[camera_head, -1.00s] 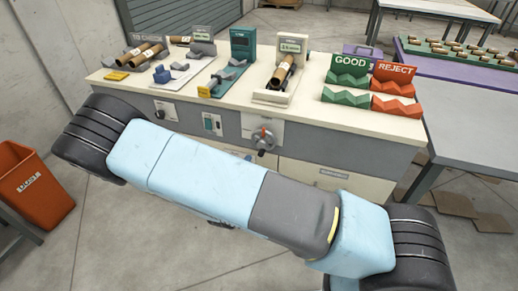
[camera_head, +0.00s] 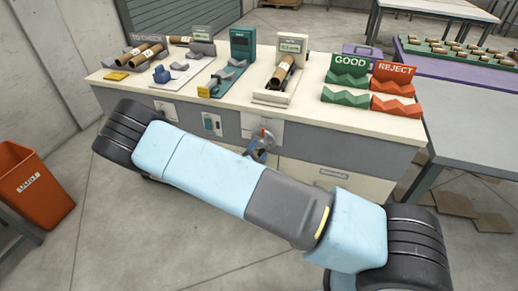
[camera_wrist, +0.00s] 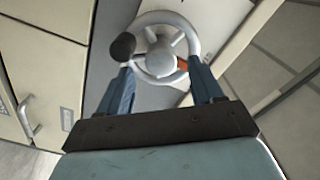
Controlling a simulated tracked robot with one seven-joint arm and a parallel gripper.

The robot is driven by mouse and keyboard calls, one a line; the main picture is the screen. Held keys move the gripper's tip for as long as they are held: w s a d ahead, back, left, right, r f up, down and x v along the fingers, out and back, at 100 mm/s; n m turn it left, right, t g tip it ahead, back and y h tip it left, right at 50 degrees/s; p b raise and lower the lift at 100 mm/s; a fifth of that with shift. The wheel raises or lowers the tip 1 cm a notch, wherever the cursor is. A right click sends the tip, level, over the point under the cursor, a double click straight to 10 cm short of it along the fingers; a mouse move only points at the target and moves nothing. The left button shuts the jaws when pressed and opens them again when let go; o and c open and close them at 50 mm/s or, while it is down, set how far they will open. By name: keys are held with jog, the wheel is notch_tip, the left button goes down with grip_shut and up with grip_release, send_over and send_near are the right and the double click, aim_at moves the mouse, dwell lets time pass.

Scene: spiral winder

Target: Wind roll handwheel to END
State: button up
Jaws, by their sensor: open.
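The grey handwheel (camera_head: 267,134) is on the front face of the bench, partly hidden by my arm in the head view. In the wrist view the handwheel (camera_wrist: 163,57) shows its round rim, spokes, hub and a dark knob (camera_wrist: 123,46) on its left side. A small orange mark shows at the lower right of the rim. My gripper (camera_wrist: 161,68) is open, with its two blue fingers at the left and right of the lower rim. The left fingertip is just below the knob. I cannot tell whether either finger touches the wheel.
The bench top (camera_head: 340,116) holds a roll stand with a display (camera_head: 291,46), a green GOOD rack (camera_head: 345,96) and a red REJECT rack (camera_head: 396,104). An orange bin (camera_head: 32,187) stands at the left. A grey table (camera_head: 470,110) is at the right.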

aim_at(262, 144)
jog(key=shift+x, duration=1.15)
jog(key=shift+c, duration=0.2)
